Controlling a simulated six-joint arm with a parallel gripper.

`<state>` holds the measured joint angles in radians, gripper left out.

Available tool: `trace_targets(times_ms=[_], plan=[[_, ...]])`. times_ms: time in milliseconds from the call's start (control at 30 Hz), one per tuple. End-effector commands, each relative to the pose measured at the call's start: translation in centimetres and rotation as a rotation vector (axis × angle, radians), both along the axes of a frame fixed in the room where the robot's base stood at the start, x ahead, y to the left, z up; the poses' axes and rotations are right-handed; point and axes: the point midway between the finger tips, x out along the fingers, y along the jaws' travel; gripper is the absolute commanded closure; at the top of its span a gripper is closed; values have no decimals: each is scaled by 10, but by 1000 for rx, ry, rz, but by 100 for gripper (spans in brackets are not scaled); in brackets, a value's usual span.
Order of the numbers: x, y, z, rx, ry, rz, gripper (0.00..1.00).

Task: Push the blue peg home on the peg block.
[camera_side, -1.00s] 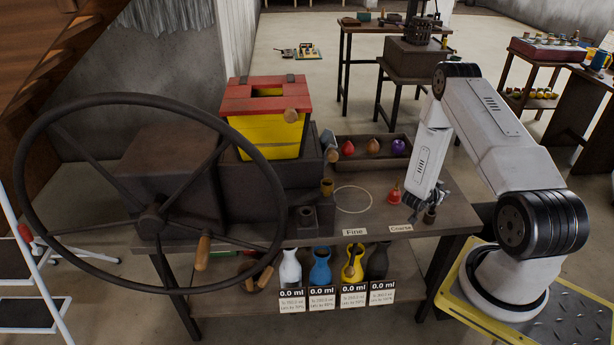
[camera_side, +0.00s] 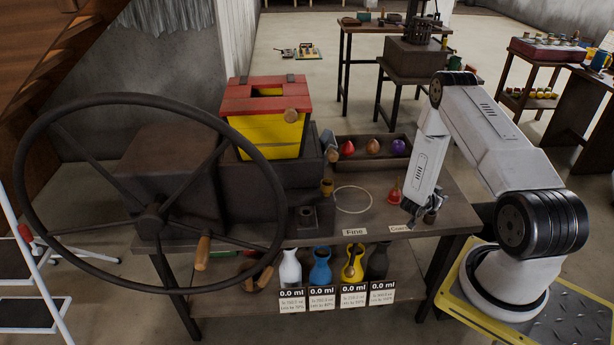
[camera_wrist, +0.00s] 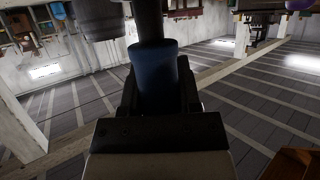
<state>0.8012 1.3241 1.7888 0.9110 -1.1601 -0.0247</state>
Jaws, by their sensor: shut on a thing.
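In the wrist view, my gripper (camera_wrist: 160,95) is shut on a blue cylinder (camera_wrist: 158,72) between its dark fingers. A dark rod-like part lies in line beyond it; I cannot tell whether they are joined, or whether the blue cylinder is the blue peg. In the side view, my gripper (camera_side: 412,210) is low over the front right of the bench, close to the "Coarse" label (camera_side: 400,228) and left of a small dark cup-like piece (camera_side: 430,216). The blue cylinder is too small to make out there. I cannot identify the peg block with certainty in either view.
A red cone-shaped piece (camera_side: 394,196) stands just left of my gripper. A large dark wheel (camera_side: 278,190) covers the bench's left side. A tray (camera_side: 340,141) with coloured pieces sits at the back. Several vases, including a blue one (camera_side: 320,268), stand on the lower shelf.

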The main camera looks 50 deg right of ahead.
Motion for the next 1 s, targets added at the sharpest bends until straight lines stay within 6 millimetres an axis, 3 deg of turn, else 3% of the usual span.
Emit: trace_targets(times_ms=[1000], plan=[[0,0,-22,0,0,0,100]])
